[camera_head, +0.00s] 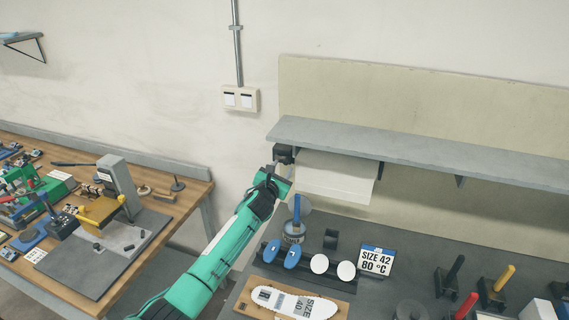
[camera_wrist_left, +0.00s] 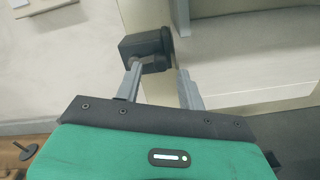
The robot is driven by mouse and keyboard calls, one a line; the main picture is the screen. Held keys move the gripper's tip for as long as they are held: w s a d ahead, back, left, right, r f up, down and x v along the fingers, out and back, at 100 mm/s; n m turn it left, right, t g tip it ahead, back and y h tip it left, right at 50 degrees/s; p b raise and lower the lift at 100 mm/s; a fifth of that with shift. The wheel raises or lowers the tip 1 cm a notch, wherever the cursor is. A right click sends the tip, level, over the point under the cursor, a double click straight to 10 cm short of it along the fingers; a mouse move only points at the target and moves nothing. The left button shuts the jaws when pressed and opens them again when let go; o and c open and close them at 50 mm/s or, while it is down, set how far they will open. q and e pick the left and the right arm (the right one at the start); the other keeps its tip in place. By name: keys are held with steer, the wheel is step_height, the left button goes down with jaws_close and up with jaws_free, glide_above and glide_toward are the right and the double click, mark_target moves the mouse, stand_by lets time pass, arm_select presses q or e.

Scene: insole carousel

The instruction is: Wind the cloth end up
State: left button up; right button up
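The white cloth (camera_head: 337,177) hangs from a roll under the grey shelf (camera_head: 440,152), its lower end hanging loose. A dark block-shaped knob (camera_head: 284,153) sits at the left end of the roll, and it also shows in the left wrist view (camera_wrist_left: 146,46). My left gripper (camera_head: 281,168) is just below this knob. In the wrist view its two grey fingers (camera_wrist_left: 158,76) stand apart. The left fingertip is close to the knob's lower part; I cannot tell whether it touches. The cloth (camera_wrist_left: 245,50) shows to the right of the fingers. My right gripper is not in view.
Below on the dark bench (camera_head: 375,295) stand a tin (camera_head: 293,232) with a blue-handled tool, blue and white oval pads, a size sign (camera_head: 376,260) and several upright handles. A wooden bench (camera_head: 185,198) with tools is at left. A beige panel backs the shelf.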

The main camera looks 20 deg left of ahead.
mark_target(285, 163)
arm_select(q)
steer(key=w, duration=0.2)
steer(key=shift+w+d, duration=0.1)
steer(key=shift+w, duration=0.55)
steer(key=shift+c, duration=0.4)
jaws_close()
steer(key=shift+n, duration=0.3)
